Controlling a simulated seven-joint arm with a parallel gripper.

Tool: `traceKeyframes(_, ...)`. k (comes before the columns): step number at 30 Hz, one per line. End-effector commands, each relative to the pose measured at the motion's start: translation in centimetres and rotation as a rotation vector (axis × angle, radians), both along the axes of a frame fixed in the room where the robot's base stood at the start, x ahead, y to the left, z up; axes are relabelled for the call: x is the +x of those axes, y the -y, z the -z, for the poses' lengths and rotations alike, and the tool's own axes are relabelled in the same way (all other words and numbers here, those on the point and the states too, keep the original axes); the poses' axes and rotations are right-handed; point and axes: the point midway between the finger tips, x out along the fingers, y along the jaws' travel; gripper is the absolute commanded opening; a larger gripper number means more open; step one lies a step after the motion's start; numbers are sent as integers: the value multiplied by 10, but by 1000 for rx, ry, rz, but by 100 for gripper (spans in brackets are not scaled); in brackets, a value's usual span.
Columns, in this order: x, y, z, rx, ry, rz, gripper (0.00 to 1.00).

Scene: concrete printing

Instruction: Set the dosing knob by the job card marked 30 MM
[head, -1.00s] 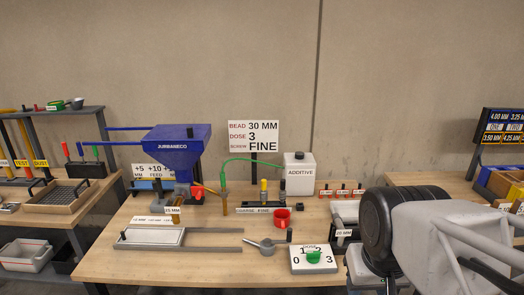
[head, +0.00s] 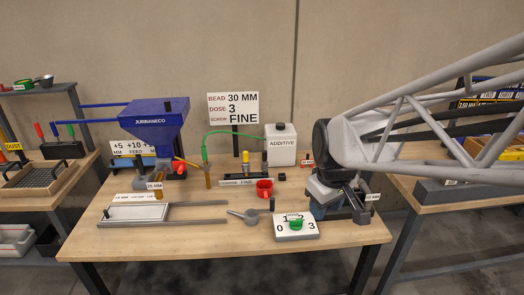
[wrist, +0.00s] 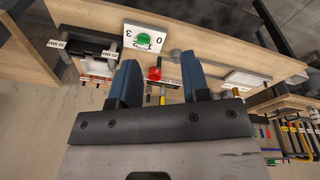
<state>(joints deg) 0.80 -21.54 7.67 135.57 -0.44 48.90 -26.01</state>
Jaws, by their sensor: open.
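The job card (head: 232,108) stands at the back of the table and reads BEAD 30 MM, DOSE 3, SCREW FINE. The green dosing knob (head: 296,225) sits on a white dial plate (head: 297,236) at the table's front, with 0 at left and 3 at right. The knob's pointer is too small to read. My gripper (head: 340,208) is over the table to the right of the dial, apart from it. In the wrist view my gripper (wrist: 160,70) has its blue fingers spread and empty, with the knob (wrist: 144,40) beyond them.
The white ADDITIVE jug (head: 281,145) and blue hopper machine (head: 155,122) stand farther back.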

Motion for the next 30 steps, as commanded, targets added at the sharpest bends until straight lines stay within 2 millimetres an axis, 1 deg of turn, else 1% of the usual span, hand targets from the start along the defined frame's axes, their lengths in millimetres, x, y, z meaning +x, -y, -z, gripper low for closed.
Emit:
traceKeyframes(1,12,0,5,-5,-7,-33,43)
traceKeyframes(3,26,1,11,-12,-16,-81,43)
traceKeyframes(11,79,3,37,-36,-44,-265,43)
traceKeyframes(17,118,4,63,-51,-65,-408,43)
traceKeyframes(23,156,6,92,-63,-85,-548,43)
traceKeyframes(30,198,8,134,-75,-107,-720,43)
